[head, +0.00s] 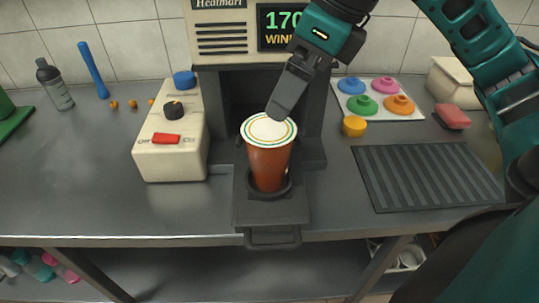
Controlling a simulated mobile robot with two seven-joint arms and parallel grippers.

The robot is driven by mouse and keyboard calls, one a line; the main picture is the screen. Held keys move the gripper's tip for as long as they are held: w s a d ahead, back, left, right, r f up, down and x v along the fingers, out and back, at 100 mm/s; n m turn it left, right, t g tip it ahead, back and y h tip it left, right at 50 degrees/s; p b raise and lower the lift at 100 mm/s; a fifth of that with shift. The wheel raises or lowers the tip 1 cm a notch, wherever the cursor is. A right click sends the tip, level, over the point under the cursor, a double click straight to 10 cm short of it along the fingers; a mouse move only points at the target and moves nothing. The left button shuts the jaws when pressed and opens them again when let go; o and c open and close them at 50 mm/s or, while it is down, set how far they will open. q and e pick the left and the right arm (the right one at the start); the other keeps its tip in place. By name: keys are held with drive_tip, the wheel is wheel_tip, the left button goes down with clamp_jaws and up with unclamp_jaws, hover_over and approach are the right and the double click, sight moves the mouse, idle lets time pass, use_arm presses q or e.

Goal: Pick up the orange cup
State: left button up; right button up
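The orange cup (268,166) stands upright in the round holder of the black drip tray (271,212) at the front of the machine. Its top is white with coloured rings. My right gripper (279,108) comes down from the upper right, its tip over the back part of the cup's top in the picture. I cannot tell whether it touches the cup. The fingers show as one dark shape, so I cannot tell their opening. My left gripper is not in view.
A white control box (171,134) with a knob and red switch stands left of the cup. To the right are a ridged dark mat (428,177), a small yellow piece (354,126) and a white tray (419,112) with coloured lids. The counter's front left is clear.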

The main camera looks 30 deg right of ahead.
sight(268, 129)
drive_tip(key=b+x, duration=0.1)
drive_tip(key=x, duration=0.9)
drive_tip(key=shift+f+b, duration=0.15)
drive_tip(key=shift+b, duration=0.15)
drive_tip(key=shift+s, duration=0.1)
drive_tip(key=c, duration=1.5)
drive_tip(key=shift+c, duration=1.1)
